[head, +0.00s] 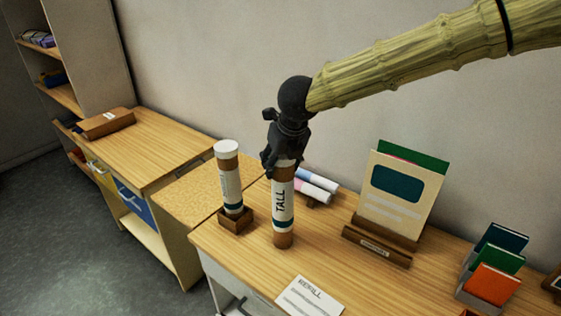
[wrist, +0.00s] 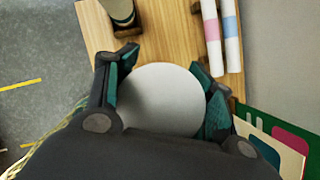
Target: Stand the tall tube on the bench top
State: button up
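The tall tube (head: 283,205) is brown with a white label reading TALL and a teal band. It is upright over the bench top (head: 335,255), its lower end at or very near the wood; I cannot tell whether it touches. My gripper (head: 280,165) is around its upper end, hiding part of the top. In the wrist view, the tube's pale round top (wrist: 160,98) fills the space between my finger pads (wrist: 165,90), which appear to press on both sides.
A second white-capped tube (head: 230,180) stands in a square wooden holder (head: 236,221) close at left. Rolled papers (head: 316,185) lie behind. A card stand (head: 376,246), book rack (head: 466,289) and REFILL card (head: 309,297) are on the bench. Clear wood lies between tube and card stand.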

jog(key=o, duration=0.4)
jog(key=shift+r, duration=0.4)
jog(key=b+v, duration=0.2)
jog(key=v, duration=0.9)
jog(key=shift+s+r, duration=0.15)
jog(key=shift+s, duration=0.1)
